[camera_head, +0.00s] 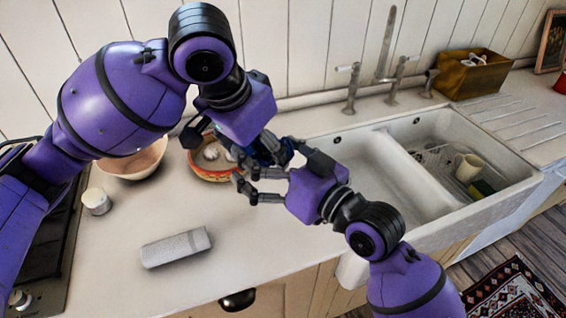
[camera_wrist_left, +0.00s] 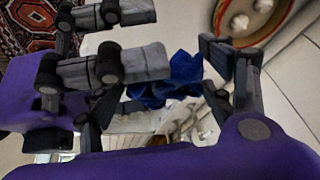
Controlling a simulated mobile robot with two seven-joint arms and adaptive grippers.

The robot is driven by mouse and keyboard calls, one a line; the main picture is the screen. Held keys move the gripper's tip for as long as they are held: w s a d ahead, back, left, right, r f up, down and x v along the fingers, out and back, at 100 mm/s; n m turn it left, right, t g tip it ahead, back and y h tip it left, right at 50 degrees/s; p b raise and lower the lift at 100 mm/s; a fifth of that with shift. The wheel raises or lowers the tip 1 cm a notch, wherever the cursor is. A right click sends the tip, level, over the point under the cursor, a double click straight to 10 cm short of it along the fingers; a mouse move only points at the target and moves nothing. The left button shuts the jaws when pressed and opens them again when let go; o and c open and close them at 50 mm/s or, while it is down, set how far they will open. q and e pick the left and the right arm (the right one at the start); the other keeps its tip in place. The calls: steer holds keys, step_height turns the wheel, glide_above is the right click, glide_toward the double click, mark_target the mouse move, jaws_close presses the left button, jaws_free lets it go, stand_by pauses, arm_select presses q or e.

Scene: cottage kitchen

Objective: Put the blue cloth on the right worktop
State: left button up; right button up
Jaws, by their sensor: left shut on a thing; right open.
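The blue cloth (camera_head: 268,152) shows only as a small dark patch between my two grippers, above the left worktop (camera_head: 115,250). My left gripper (camera_head: 274,150) is shut on the cloth. My right gripper (camera_head: 246,182) is open, close beside the cloth, with its grey fingers reaching across in front of it in the left wrist view. Whether those fingers touch the cloth I cannot tell. The right worktop (camera_head: 535,148), with drainer grooves, lies beyond the sink, its visible part mostly clear.
The double sink (camera_head: 365,175) lies between the worktops, with a mug (camera_head: 468,167) in it. Taps (camera_head: 385,70) rise behind it. A wooden box (camera_head: 470,73) stands at the back right. A bowl (camera_head: 135,162), patterned dish (camera_head: 205,172), white jar (camera_head: 96,201) and grey block (camera_head: 176,248) are on the left worktop.

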steer(key=shift+w+a, duration=0.5)
steer(key=c, duration=1)
arm_select(q)
steer(key=o, duration=1)
arm_select(e)
steer(key=shift+c, duration=0.6)
